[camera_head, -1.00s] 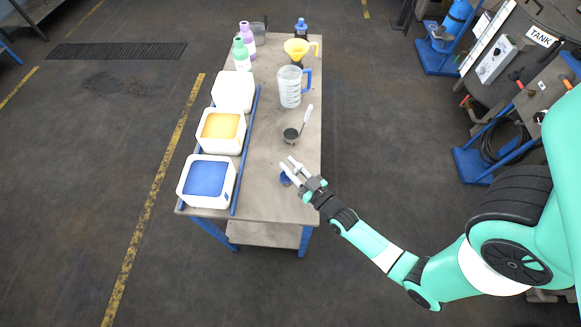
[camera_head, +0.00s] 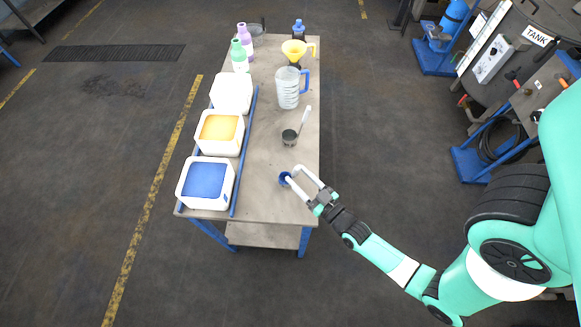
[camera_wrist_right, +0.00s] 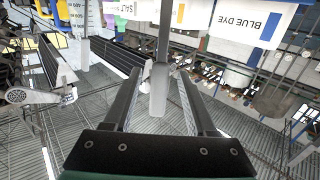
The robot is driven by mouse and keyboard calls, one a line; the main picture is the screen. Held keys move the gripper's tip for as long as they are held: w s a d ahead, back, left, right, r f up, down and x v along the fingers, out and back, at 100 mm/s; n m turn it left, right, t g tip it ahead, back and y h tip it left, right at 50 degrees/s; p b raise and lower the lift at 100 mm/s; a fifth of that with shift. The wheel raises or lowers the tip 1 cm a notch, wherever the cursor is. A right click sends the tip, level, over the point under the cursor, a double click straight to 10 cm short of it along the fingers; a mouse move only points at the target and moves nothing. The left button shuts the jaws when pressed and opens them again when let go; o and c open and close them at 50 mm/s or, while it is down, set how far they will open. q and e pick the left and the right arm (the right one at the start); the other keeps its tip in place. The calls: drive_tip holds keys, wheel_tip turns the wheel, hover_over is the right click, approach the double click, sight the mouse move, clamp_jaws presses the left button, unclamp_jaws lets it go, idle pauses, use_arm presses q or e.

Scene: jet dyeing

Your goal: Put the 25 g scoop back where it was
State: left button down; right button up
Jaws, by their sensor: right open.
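My right gripper (camera_head: 292,175) is open at the near right part of the bench, its fingers apart. A small blue round cup-like thing (camera_head: 284,179) sits by its left fingertip; I cannot tell whether they touch. A dark round scoop (camera_head: 289,138) with a pale handle lies farther back on the bench. No size mark is readable on either, so I cannot tell which is the 25 g scoop. In the right wrist view, a pale grey bar-like piece (camera_wrist_right: 158,90) shows between the open fingers (camera_wrist_right: 158,72). My left gripper is not in view.
On the bench (camera_head: 265,195), white tubs with blue (camera_head: 205,180), yellow (camera_head: 219,127) and pale contents (camera_head: 232,92) line the left side. A clear jug (camera_head: 288,88), yellow funnel (camera_head: 295,48) and bottles (camera_head: 240,55) stand farther back. The bench's right edge is near my arm.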

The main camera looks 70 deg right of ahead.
drive_tip(key=v, duration=0.7)
idle(0.3)
